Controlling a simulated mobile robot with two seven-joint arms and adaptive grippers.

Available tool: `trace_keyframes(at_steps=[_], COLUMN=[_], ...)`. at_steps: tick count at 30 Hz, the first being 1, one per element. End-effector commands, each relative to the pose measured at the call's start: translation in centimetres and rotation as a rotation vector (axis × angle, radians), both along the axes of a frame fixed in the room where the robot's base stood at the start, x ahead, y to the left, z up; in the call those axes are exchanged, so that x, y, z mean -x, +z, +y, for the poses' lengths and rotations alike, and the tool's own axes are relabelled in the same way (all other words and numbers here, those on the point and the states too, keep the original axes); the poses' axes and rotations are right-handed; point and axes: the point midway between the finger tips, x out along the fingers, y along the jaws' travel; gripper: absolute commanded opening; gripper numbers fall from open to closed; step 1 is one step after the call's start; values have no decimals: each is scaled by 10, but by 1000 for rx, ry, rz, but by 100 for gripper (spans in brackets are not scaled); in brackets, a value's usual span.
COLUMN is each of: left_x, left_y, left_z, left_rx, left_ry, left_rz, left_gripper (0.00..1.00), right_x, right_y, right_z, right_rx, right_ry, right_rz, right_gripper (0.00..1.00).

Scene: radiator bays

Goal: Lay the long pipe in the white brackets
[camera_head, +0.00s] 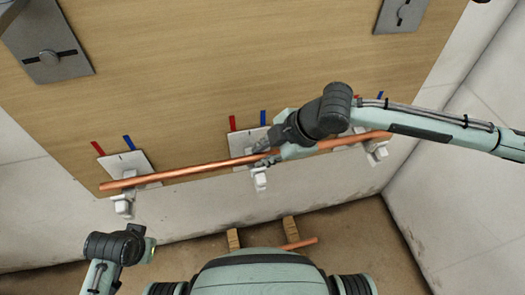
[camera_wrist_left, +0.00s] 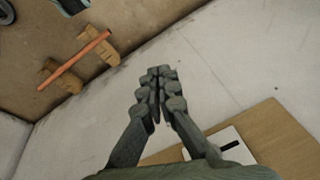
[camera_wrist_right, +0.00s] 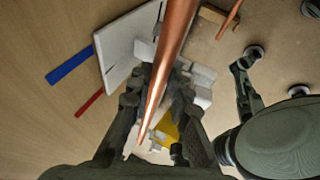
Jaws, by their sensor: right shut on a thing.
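The long copper pipe (camera_head: 205,170) runs across the lower part of the wooden board, its right end a little higher in the head view. It crosses in front of the left bracket (camera_head: 123,206), the middle bracket (camera_head: 259,181) and the right bracket (camera_head: 376,152), all white. I cannot tell whether it rests in them or hangs just clear. My right gripper (camera_head: 273,152) is shut on the pipe near the middle bracket; the pipe (camera_wrist_right: 168,60) passes between its fingers in the right wrist view. My left gripper (camera_wrist_left: 160,80) is empty, its fingers together, low at the left.
A shorter copper pipe (camera_head: 299,244) lies on wooden blocks (camera_head: 291,229) on the floor; it also shows in the left wrist view (camera_wrist_left: 78,58). Red and blue marks sit above the bracket plates. Grey plates (camera_head: 46,50) are higher on the board. White walls flank it.

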Motion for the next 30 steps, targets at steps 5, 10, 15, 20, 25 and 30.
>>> trace_keyframes(at_steps=[5,10,15,20,25,30], left_x=[0,0,0,0,0,0], left_y=[0,0,0,0,0,0], left_z=[0,0,0,0,0,0], left_rx=[0,0,0,0,0,0], left_ry=[0,0,0,0,0,0], left_rz=[0,0,0,0,0,0], left_gripper=[0,0,0,0,0,0], right_x=[15,15,15,15,16,19], right_y=[-9,-9,-9,-9,-8,10], right_z=[0,0,0,1,-1,-11], right_rx=[11,10,10,10,10,11], right_ry=[11,11,12,13,13,11], right_rz=[37,36,37,36,38,34], right_gripper=[0,22,42,42,42,42])
